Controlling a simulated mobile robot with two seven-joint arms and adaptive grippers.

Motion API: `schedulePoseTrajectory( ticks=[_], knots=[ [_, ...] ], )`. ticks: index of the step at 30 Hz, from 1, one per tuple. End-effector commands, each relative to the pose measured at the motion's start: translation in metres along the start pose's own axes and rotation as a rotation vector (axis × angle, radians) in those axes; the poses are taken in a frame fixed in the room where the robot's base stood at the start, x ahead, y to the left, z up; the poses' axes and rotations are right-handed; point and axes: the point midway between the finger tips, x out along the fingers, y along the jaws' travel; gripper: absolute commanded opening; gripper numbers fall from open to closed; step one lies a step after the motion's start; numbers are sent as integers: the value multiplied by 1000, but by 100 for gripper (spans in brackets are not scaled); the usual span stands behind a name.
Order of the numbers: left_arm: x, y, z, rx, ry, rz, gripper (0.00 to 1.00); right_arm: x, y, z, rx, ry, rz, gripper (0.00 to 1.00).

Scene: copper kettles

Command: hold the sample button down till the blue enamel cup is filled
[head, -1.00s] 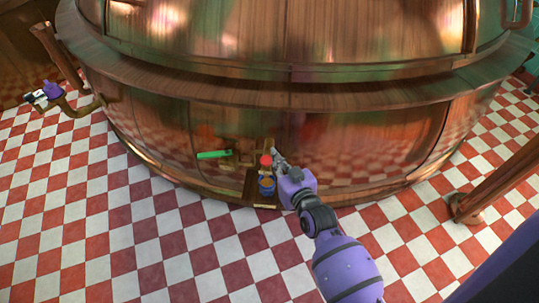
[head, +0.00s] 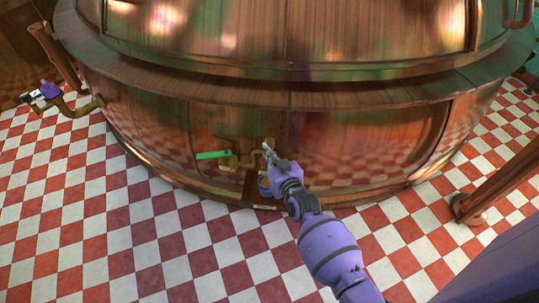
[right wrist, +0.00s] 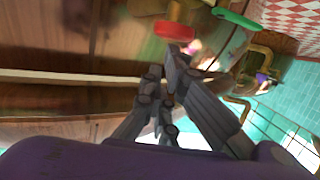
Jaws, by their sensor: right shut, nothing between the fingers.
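The red button (right wrist: 174,30) shows just past my fingertips in the right wrist view; in the head view my right gripper hides it. My right gripper (head: 267,148) is shut and empty, on the front of the copper kettle (head: 350,135). It also shows in the right wrist view (right wrist: 172,66). I cannot tell whether the tips touch the button. The blue enamel cup (head: 264,188) stands low at the kettle's foot, below my gripper and partly hidden by it. Its fill level cannot be seen. My left gripper is not in view.
A green handle (head: 213,155) sticks out left of the button, and also shows in the right wrist view (right wrist: 236,19). A brass pipe with a purple part (head: 50,88) juts out at far left. A copper leg (head: 495,185) stands at right. The checkered floor in front is clear.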

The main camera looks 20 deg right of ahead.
Motion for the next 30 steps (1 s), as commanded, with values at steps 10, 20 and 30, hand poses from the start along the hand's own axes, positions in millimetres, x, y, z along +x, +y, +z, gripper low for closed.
schedulePoseTrajectory(
  ticks=[10,20,30],
  knots=[
    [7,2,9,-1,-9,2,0,4,0,24,0,-7,-1,0],
    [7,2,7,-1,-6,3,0,3,1,29,-1,-17,-1,0],
    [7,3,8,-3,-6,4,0,-4,1,33,-1,-18,0,0]
  ],
)
